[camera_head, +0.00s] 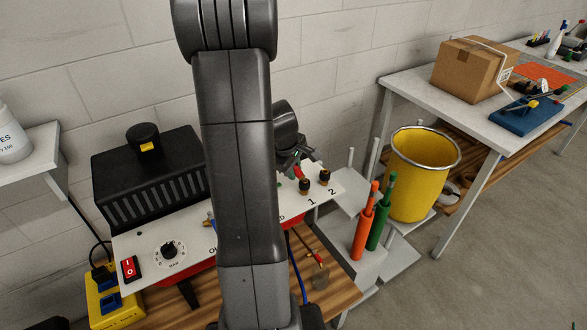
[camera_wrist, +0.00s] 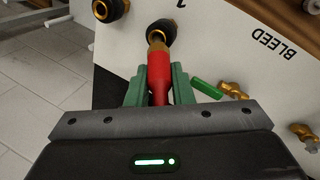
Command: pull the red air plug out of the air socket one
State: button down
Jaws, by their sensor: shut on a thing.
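The red air plug (camera_wrist: 159,75) has a red body and a brass nose, and points up the wrist view. My gripper (camera_wrist: 159,86) is shut on its red body, one green finger on each side. The brass nose meets the dark-ringed brass air socket one (camera_wrist: 161,31), beside the label 1; how deep it sits cannot be told. In the head view my gripper (camera_head: 303,164) is at the panel's right end, partly hidden by my arm. The red plug (camera_head: 298,172) shows there as a small bit of red above socket one (camera_head: 305,186).
Socket two (camera_head: 324,176) stands close beside socket one. A green bleed lever (camera_wrist: 206,90) lies just right of my fingers, near brass fittings (camera_wrist: 234,90). Orange (camera_head: 364,222) and green (camera_head: 381,215) handled tools stand right of the panel, before a yellow bin (camera_head: 418,178).

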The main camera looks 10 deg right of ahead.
jog(key=shift+r, duration=0.1)
jog(key=shift+r+p, duration=2.2)
jog(key=shift+r, duration=0.4)
